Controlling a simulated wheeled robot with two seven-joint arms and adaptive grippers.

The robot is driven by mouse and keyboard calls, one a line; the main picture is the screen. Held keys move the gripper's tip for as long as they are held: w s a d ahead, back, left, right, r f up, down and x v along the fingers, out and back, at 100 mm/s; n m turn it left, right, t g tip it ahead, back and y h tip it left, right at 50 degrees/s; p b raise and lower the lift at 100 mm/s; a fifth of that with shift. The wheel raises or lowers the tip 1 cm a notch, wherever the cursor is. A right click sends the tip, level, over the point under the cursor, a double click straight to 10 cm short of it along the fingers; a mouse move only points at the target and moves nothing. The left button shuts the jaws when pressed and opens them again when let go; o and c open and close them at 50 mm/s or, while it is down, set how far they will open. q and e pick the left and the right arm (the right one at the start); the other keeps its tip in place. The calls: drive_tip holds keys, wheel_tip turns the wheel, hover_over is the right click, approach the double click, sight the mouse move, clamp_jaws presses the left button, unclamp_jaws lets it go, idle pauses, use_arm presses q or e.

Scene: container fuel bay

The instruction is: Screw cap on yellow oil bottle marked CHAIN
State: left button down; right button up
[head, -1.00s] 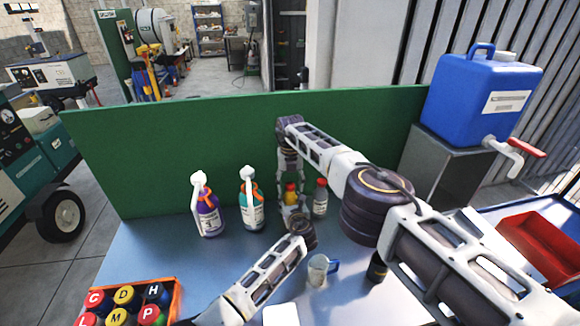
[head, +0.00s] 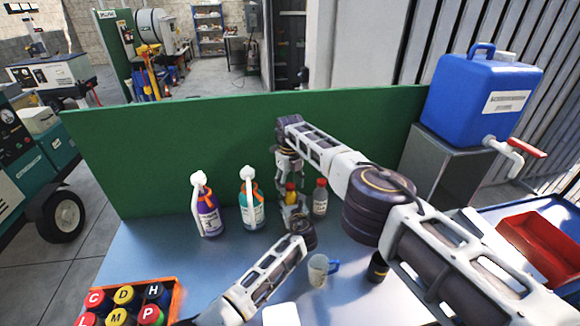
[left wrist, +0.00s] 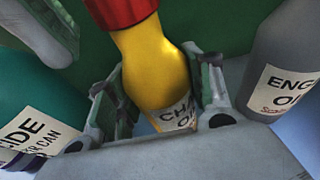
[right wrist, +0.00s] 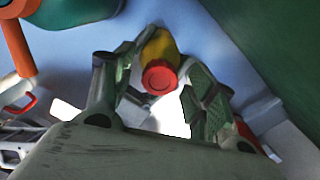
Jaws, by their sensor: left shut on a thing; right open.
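The yellow oil bottle (head: 291,198) stands on the bench and shows its label, partly hidden, in the left wrist view (left wrist: 155,65). A red cap (left wrist: 118,10) sits at its top; it also shows in the right wrist view (right wrist: 160,77). Whether it is tight I cannot tell. My left gripper (left wrist: 163,98) is shut on the bottle's body, one finger on each side. My right gripper (right wrist: 165,92) points down from above the bottle, open, with its fingers apart on either side of the cap.
A grey engine oil bottle (head: 320,198) stands close on the right. A teal spray bottle (head: 251,212) and a purple one (head: 209,216) stand on the left. A green panel (head: 180,150) closes the back.

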drive_tip(key=shift+n, duration=6.6)
drive_tip(key=shift+s+n, duration=0.1)
drive_tip(key=shift+n, duration=6.1)
drive_tip(key=shift+r, duration=4)
use_arm(q)
drive_tip(key=c, duration=0.5)
unclamp_jaws()
drive_tip(key=shift+c, duration=0.2)
